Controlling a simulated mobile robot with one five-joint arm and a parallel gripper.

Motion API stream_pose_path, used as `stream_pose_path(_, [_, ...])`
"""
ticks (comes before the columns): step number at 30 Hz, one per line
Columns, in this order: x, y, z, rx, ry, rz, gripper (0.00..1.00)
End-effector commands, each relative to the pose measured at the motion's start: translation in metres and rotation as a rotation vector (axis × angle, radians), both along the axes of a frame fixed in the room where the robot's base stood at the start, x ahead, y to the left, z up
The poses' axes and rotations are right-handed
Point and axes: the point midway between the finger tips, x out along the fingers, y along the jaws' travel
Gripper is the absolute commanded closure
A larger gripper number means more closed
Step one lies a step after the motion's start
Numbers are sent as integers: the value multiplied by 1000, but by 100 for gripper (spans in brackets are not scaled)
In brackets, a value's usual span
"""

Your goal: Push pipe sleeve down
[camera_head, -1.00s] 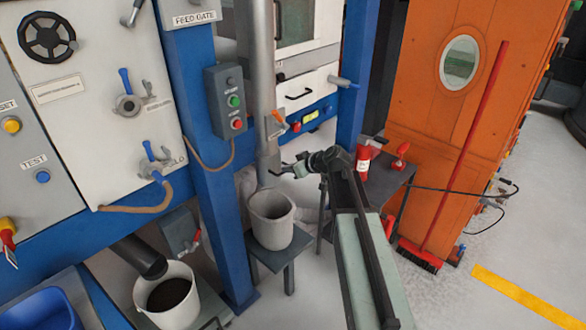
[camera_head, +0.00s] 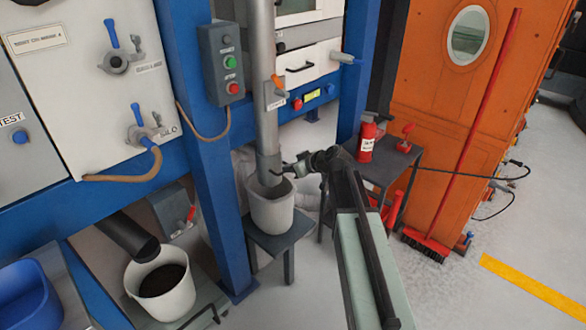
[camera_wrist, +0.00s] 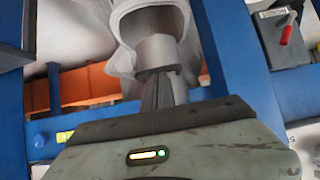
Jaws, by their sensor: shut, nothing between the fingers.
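The grey pipe sleeve (camera_head: 268,165) sits around the lower end of the vertical pipe (camera_head: 264,125). Its bottom end overlaps the mouth of the pale bucket (camera_head: 271,213). My gripper (camera_head: 279,171) is shut and empty, with its tips at the right side of the sleeve. The wrist view is turned upside down. It shows the sleeve (camera_wrist: 158,54) in front of the bucket opening (camera_wrist: 122,35), and my shut fingers (camera_wrist: 158,92) reaching to the sleeve's edge. I cannot tell whether they touch it.
The bucket stands on a small grey stool (camera_head: 280,241). A blue post (camera_head: 207,170) rises to the left. A side table (camera_head: 375,170) with a fire extinguisher (camera_head: 367,137) is at right. A chute (camera_head: 128,238) feeds a second bucket (camera_head: 165,306). Open floor (camera_head: 440,295) lies at lower right.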

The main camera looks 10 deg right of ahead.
Motion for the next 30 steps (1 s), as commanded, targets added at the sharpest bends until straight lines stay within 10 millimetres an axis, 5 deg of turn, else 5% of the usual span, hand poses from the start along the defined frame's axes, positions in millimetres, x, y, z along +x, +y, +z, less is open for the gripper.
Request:
stream_pose_path(6, [-4,-2,50,1,-1,2,100])
stream_pose_path(15, [-53,-38,84,1,0,-1,100])
stream_pose_path(30, [-69,-51,94,0,0,3,100])
